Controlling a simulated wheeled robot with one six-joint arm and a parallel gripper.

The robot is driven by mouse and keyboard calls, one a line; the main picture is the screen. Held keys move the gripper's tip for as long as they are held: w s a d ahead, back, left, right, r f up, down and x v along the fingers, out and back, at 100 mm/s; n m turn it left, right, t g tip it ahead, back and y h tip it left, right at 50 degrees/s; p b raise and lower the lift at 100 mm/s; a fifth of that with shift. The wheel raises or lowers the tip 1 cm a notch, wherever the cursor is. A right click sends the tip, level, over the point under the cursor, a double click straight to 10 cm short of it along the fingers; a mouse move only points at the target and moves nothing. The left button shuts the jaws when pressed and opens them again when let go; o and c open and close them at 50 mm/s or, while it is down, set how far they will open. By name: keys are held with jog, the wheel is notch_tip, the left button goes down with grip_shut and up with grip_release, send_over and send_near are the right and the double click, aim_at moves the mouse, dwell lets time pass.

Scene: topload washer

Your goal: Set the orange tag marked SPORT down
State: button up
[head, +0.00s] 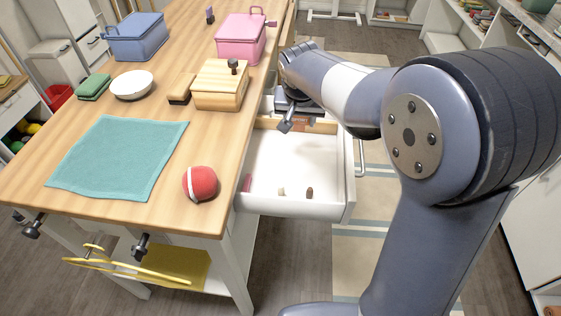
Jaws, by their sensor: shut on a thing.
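My gripper (287,124) is over the far part of the open white drawer (285,165), beside the table's right edge. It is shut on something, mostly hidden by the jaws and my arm. An orange-brown patch (316,126) shows just right of the fingers, at the drawer's far end; it fits the orange tag, but no SPORT marking can be read. I cannot tell whether it touches the drawer.
The drawer holds a few small items near its front, such as a dark brown one (310,193); its middle is bare. On the table (232,135) are a wooden box (218,90), a pink box (240,42), a teal cloth (118,155) and a red ball (200,183).

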notch_tip(320, 180, down, 10)
jog(key=shift+f+b, duration=0.1)
jog(key=shift+b, duration=0.4)
jog(key=shift+f, duration=0.15)
jog(key=o, duration=1.2)
jog(key=shift+r, duration=0.4)
jog(key=p+v, duration=0.1)
jog(key=v, duration=1)
jog(key=shift+s+r, duration=0.2)
jog(key=shift+s, duration=0.1)
